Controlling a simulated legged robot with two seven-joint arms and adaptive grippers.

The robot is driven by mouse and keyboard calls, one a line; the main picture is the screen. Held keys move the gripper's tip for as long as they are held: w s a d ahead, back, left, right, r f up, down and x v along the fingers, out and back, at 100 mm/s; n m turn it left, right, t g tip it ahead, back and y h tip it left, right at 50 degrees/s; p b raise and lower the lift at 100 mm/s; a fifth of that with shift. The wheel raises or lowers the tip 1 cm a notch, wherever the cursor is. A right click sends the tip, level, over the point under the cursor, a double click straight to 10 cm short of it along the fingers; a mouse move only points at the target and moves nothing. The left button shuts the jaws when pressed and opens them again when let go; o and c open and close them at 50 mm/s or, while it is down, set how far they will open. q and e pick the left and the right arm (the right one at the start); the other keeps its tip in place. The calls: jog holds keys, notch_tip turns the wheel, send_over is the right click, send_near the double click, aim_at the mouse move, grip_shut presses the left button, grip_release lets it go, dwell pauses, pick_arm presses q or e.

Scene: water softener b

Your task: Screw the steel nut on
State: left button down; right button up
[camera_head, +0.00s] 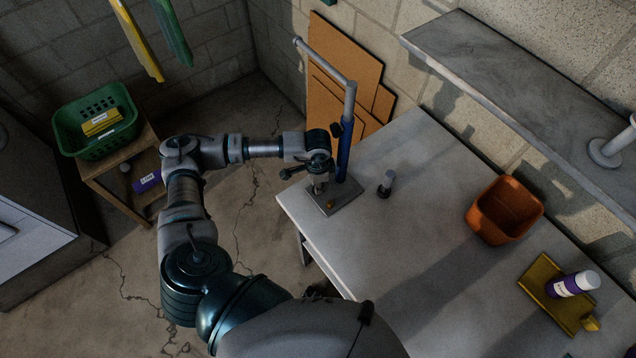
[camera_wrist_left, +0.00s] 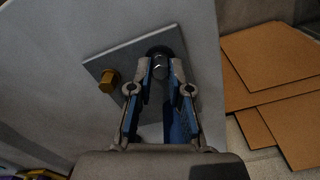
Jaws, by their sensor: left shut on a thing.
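My left gripper (camera_head: 319,187) points down over a grey metal plate (camera_head: 345,196) at the left corner of the table. In the left wrist view its two fingertips (camera_wrist_left: 160,66) are shut on a shiny grey round piece, which looks like the steel nut (camera_wrist_left: 159,72). A dark round part shows just beyond the fingertips. Whether the nut sits on a thread cannot be seen. A brass hex piece (camera_wrist_left: 108,80) stands on the plate beside the gripper; it also shows in the head view (camera_head: 330,204). My right gripper is not in view.
A blue post with a grey bent pipe (camera_head: 345,130) rises close behind the gripper. A small grey cylinder (camera_head: 387,182) stands on the table (camera_head: 400,240). An orange bin (camera_head: 503,211) and a yellow tray (camera_head: 545,280) with a white-and-purple bottle (camera_head: 573,284) are further right.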

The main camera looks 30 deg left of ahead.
pick_arm(q)
jog(key=c, duration=1.2)
grip_release()
jog(key=shift+s, duration=0.1)
jog(key=shift+c, duration=0.2)
jog(key=shift+b, duration=0.4)
jog(key=shift+a, duration=0.1)
